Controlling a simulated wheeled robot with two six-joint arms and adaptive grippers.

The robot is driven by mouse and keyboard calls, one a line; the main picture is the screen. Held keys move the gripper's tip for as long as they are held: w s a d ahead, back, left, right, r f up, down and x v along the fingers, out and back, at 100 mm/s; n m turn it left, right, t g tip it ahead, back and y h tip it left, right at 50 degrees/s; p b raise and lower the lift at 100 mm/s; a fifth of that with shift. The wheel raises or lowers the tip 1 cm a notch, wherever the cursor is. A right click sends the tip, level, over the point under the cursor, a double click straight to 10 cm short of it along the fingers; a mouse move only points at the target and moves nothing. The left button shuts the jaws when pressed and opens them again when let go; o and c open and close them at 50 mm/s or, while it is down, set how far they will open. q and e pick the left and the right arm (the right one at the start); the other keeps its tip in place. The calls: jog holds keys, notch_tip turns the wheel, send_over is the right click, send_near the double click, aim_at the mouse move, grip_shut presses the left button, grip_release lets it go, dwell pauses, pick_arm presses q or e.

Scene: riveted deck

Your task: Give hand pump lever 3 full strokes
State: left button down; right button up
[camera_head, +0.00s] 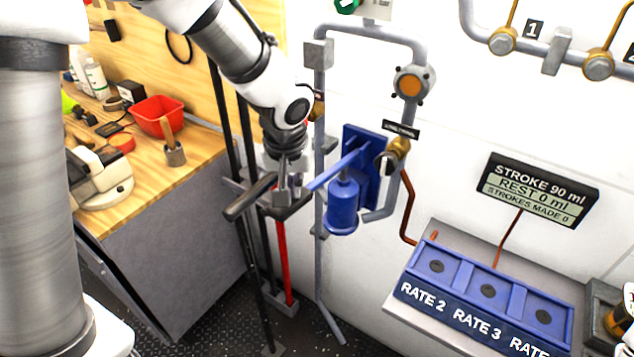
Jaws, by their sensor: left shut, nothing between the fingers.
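The blue hand pump (343,203) is mounted on a blue plate (362,150) on the white wall. Its blue lever (334,171) slopes down to the left from the plate, over the pump body. My left gripper (282,196) points downward just left of the lever's free end, shut and empty. Whether it touches the lever I cannot tell. A black display (538,191) right of the pump reads STROKE 90 ml, REST 0 ml, STROKES MADE 0. My right gripper is not in view.
Grey pipes (319,110) and a round orange-centred fitting (412,83) surround the pump. Long-handled tools, one red (281,262), stand below my left gripper. A wooden workbench (205,143) is at left. A blue tray (464,275) with RATE labels sits lower right.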

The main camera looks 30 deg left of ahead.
pick_arm(q)
jog(key=shift+f+b, duration=4.55)
jog(key=shift+f, duration=0.8)
notch_tip(320, 180, up, 12)
jog(key=p, duration=1)
jog(key=shift+r+p, duration=0.25)
jog(key=shift+p, duration=0.1)
jog(key=shift+w, duration=0.1)
notch_tip(320, 180, up, 5)
jog(key=p, duration=0.4)
jog(key=shift+p, duration=0.3)
jog(key=shift+f, duration=0.1)
